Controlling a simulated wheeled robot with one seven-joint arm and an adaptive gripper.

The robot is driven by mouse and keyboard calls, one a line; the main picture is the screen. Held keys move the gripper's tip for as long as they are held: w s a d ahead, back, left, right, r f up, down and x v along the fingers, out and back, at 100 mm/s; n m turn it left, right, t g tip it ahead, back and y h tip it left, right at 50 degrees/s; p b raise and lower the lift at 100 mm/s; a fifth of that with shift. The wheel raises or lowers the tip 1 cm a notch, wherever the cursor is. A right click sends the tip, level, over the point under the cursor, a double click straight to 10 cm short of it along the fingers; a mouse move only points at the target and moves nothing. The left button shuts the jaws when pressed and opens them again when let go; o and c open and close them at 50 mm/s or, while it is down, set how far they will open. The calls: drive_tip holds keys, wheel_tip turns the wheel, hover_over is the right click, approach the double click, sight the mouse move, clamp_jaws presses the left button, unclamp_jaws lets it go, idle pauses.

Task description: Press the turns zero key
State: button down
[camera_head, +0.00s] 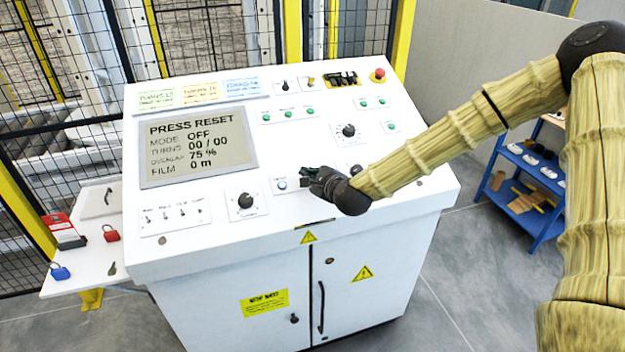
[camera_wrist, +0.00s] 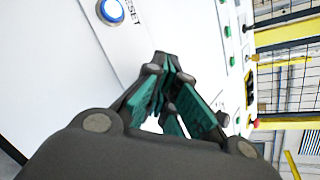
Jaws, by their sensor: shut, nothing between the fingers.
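The white control console (camera_head: 215,255) stands in front of me, its sloped top carrying keys, knobs and a display (camera_head: 197,146). The display reads PRESS RESET, MODE OFF, TURNS 00 / 00, OVERLAP 75 %, FILM 0 m. A blue round key (camera_head: 282,184) sits just left of my gripper (camera_head: 308,173). I cannot make out a key marked turns zero; my gripper and wrist hide part of the panel.
A black knob (camera_head: 245,201) is left of the blue key, another (camera_head: 348,130) above right. A red emergency button (camera_head: 379,75) is at the top right. A side shelf (camera_head: 85,262) holds padlocks. A blue rack (camera_head: 527,185) stands right. Mesh fencing is behind.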

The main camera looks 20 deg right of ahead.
drive_tip(key=shift+r, duration=0.1)
drive_tip(key=shift+s+r+p, duration=0.3)
drive_tip(key=shift+s+r, duration=0.05)
drive_tip(key=shift+r, duration=0.25)
drive_tip(key=r, duration=0.1)
drive_tip(key=s+r+p, duration=0.1)
drive_tip(key=r, duration=0.1)
drive_tip(key=s+r+p, duration=0.1)
drive_tip(key=shift+d+r, duration=0.1)
drive_tip(key=shift+r, duration=0.2)
idle(0.4)
drive_tip(key=shift+f, duration=0.1)
idle(0.6)
